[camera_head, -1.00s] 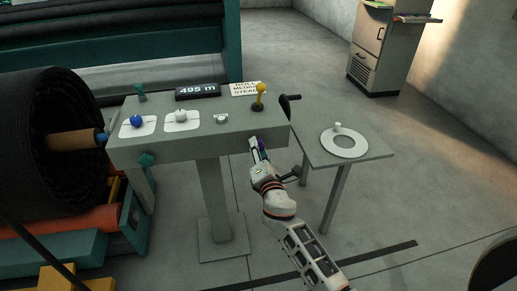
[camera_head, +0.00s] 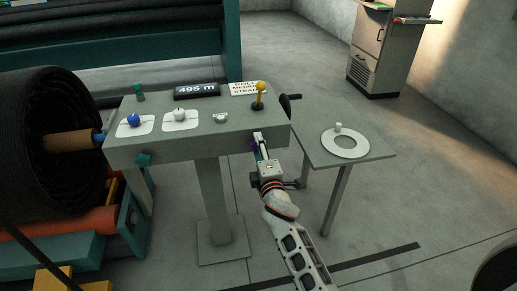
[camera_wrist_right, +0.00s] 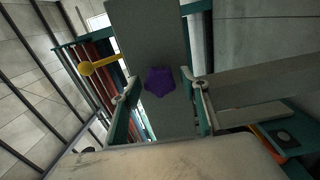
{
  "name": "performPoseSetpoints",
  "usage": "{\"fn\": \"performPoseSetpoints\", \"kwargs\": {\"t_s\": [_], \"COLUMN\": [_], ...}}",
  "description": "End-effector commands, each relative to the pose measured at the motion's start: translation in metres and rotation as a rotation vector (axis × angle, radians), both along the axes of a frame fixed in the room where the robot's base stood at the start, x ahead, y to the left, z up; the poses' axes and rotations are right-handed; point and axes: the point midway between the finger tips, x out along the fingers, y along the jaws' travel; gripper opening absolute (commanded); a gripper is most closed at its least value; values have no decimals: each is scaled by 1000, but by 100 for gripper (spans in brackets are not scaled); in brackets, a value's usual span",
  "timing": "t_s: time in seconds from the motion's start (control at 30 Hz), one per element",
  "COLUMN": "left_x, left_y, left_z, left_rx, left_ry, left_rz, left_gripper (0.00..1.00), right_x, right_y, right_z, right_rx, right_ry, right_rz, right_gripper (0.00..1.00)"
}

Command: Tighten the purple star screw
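The purple star screw (camera_wrist_right: 158,82) sits on the grey face of the console, centred between the two fingers of my right gripper (camera_wrist_right: 164,108) in the right wrist view. Gaps show on both sides of it, so the fingers are open and do not appear to touch it. In the head view, my right gripper (camera_head: 259,143) is at the front right end of the console, and only a small purple part of the screw (camera_head: 254,146) shows beside the fingers. My left gripper is not in view.
The console (camera_head: 185,149) carries a blue knob (camera_head: 134,120), a white knob (camera_head: 180,114) and a yellow-topped lever (camera_head: 260,89). A teal star screw (camera_head: 144,159) is on its front left. A crank handle (camera_head: 291,97) and a side table (camera_head: 376,152) stand to the right.

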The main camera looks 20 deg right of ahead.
Motion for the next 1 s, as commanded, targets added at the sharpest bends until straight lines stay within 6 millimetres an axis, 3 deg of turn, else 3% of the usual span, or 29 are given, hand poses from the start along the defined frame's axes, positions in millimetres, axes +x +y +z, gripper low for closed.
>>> {"fn": "performPoseSetpoints", "kwargs": {"t_s": [0.2,0.8,1.0], "left_x": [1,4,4], "left_y": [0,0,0], "left_z": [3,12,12], "left_rx": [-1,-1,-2], "left_ry": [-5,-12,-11], "left_rz": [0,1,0], "left_gripper": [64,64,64], "right_x": [-3,-45,-50], "right_y": [0,3,4], "right_z": [0,0,0], "right_rx": [-3,-3,-4], "right_ry": [0,0,0], "right_rz": [0,-1,0], "right_gripper": [45,45,45]}}
